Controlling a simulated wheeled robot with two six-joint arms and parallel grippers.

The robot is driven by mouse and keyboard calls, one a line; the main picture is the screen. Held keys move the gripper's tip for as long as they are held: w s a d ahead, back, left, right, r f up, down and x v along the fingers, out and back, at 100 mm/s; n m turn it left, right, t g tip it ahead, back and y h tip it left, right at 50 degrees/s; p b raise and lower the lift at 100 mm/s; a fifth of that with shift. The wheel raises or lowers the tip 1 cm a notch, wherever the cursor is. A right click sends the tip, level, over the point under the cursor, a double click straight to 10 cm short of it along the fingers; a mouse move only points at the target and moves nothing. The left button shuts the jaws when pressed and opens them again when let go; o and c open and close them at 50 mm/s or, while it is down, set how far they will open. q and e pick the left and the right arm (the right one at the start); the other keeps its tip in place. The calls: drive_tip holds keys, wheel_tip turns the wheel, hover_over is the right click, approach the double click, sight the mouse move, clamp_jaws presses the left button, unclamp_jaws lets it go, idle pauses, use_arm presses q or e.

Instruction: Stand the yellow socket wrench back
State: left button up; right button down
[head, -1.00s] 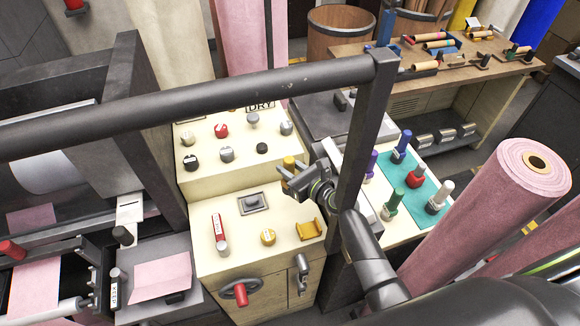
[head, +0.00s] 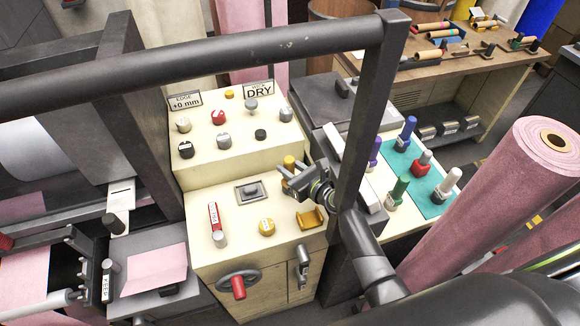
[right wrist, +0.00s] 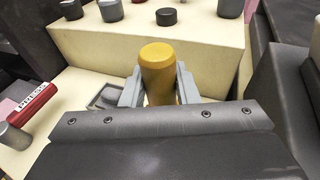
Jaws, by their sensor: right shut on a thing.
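The yellow socket wrench (head: 289,162) is in the jaws of my right gripper (head: 291,172). It stands roughly upright above the cream console, near the step to its raised rear part. In the right wrist view its rounded yellow top (right wrist: 158,60) shows between the two grey fingers (right wrist: 158,88), which press on it from both sides. Its lower end is hidden behind the gripper body. A yellow cradle (head: 311,218) is on the console's lower top, below and right of the gripper. I cannot make out my left gripper.
The cream console (head: 215,268) carries a red-handled lever (head: 214,215), a yellow knob (head: 266,228) and a grey switch (head: 250,190). A dark rail (head: 200,62) crosses above. A teal mat (head: 436,205) with coloured tools lies right, beside a pink felt roll (head: 490,215).

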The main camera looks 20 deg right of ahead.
drive_tip(key=shift+f+b, duration=0.4)
drive_tip(key=shift+f, duration=0.1)
idle(0.3)
drive_tip(key=c, duration=1)
unclamp_jaws()
drive_tip(key=shift+c, duration=0.2)
drive_tip(key=shift+s, duration=0.1)
drive_tip(key=v, duration=0.7)
drive_tip(key=shift+s, duration=0.15)
